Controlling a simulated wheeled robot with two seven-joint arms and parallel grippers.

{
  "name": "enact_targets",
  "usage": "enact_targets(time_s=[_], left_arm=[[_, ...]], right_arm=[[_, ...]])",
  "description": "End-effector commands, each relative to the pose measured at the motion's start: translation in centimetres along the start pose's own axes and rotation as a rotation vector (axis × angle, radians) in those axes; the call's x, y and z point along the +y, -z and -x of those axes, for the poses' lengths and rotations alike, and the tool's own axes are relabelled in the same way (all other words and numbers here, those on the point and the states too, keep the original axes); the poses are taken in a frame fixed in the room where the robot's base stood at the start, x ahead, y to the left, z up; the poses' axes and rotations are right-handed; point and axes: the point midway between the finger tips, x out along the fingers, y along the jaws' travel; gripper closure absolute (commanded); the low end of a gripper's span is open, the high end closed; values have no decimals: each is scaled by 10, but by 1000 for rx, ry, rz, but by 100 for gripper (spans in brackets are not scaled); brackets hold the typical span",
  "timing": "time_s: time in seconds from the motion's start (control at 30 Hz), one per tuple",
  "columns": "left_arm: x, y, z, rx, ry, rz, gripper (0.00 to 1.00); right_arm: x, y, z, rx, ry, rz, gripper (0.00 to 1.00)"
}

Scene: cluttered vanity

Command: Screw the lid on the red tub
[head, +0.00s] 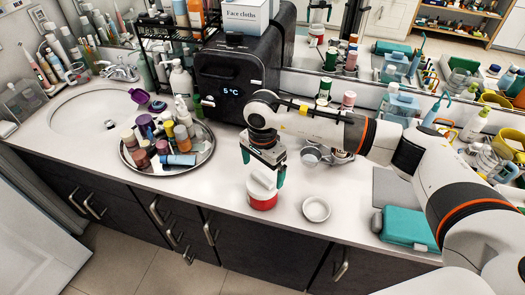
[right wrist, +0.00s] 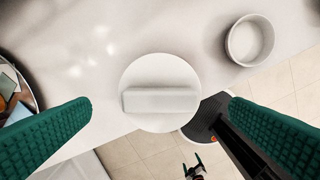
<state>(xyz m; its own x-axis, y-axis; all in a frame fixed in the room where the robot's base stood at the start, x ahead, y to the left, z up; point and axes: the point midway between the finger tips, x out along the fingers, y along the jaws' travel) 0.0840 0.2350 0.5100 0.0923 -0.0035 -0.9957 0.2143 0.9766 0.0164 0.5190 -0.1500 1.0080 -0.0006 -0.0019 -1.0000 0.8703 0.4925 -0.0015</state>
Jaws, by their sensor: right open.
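The red tub (head: 262,202) stands on the white counter near its front edge in the head view. A white round lid (head: 262,183) with a raised bar grip sits on top of it; I cannot tell how tightly it is seated. My right gripper (head: 264,171) is directly above the lid, pointing down. In the right wrist view the lid (right wrist: 160,78) is centred, with its bar running left to right, and it hides the tub. The green fingers of my right gripper (right wrist: 160,112) are wide apart and empty.
A small white dish (head: 316,209) stands right of the tub. A round metal tray (head: 205,160) crowded with bottles is to the left. A teal case (head: 409,226) lies at right, and a black box (head: 238,80) stands behind. The counter directly around the tub is clear.

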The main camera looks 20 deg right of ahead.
Motion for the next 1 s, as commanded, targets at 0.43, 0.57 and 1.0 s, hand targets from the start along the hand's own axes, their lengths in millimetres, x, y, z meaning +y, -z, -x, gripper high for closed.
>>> enact_targets(time_s=[0.43,0.57,1.0], left_arm=[[0,-1,14,1,0,1,12],[0,-1,14,1,0,2,12],[0,-1,14,1,0,2,12]], right_arm=[[0,1,-51,2,0,-1,0],[0,0,-53,2,-1,-1,0],[0,0,-52,2,-2,-1,24]])
